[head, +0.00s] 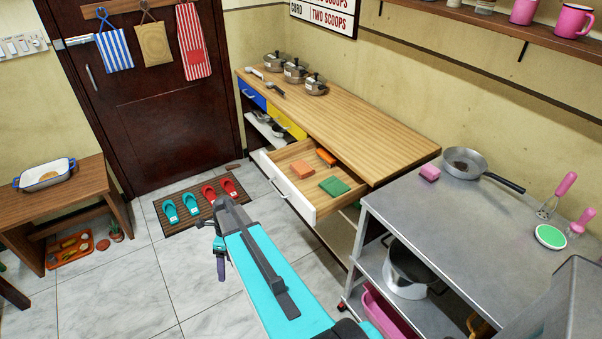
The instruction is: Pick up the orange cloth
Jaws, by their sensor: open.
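An open drawer (318,204) with a white front sticks out from the wooden counter and holds several small items. A light orange folded piece (301,169) lies near its left side. A brighter orange piece (326,156) lies further back, close under the counter edge. I cannot tell for sure which of these two is the orange cloth. A green folded cloth (335,186) lies to the right of them. My gripper (221,270) hangs over the tiled floor, left of the drawer and apart from it. It is small in view, pointing down, open, with nothing seen in it.
The wooden counter (350,130) carries several pots at its far end. A metal cart (440,215) with a pan and pink sponge stands at the right. A mat (160,212) with slippers lies by the door. Tiled floor (120,285) at lower left is clear.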

